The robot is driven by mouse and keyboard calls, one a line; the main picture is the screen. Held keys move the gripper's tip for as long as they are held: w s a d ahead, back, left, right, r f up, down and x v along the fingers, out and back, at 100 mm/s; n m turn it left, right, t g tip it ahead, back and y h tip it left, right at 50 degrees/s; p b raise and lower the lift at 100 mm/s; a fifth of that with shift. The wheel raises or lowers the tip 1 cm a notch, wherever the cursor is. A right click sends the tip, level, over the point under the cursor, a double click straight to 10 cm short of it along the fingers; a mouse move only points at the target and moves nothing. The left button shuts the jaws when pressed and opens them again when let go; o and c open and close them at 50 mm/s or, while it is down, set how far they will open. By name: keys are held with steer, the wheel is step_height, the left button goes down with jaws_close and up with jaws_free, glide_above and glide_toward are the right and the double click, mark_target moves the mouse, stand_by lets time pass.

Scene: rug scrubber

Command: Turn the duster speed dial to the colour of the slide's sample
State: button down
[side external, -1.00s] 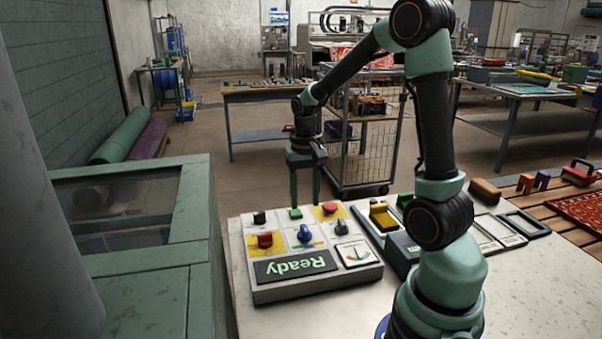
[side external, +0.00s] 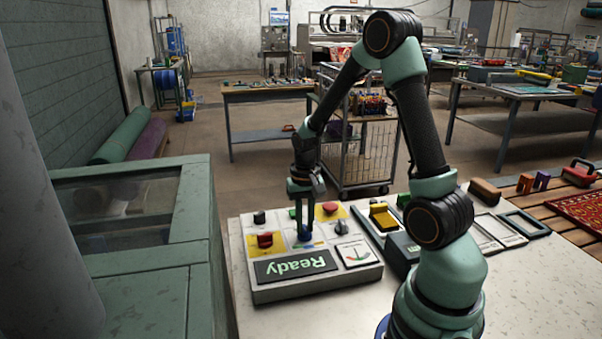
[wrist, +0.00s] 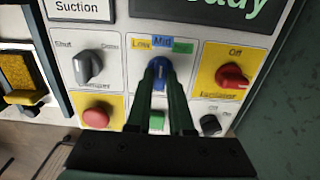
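The blue speed dial (wrist: 160,72) sits on the control panel below three labels: yellow Low, blue Mid and a green one. Its pointer is up near Mid. My gripper (wrist: 161,84) has one finger on each side of the dial, apparently touching it. In the side view my gripper (side external: 304,232) reaches straight down onto the dial (side external: 305,237), partly hiding it. A yellow sample (side external: 383,216) lies in the slide to the right of the panel. The sample also shows at the left edge of the wrist view (wrist: 15,73).
The panel also carries a grey knob (wrist: 88,68), a red knob (wrist: 233,77) labelled Off, a red button (wrist: 96,117), a green button (wrist: 156,121) and a black switch (wrist: 211,124), all close around the fingers. A display (side external: 296,266) reads Ready.

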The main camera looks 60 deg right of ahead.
mark_target(305, 227)
steer(key=shift+n, duration=0.3)
steer(key=n, duration=0.3)
steer(key=shift+n, duration=2.1)
steer(key=c, duration=0.8)
jaws_free()
steer(key=shift+r, duration=0.15)
step_height(305, 227, up, 12)
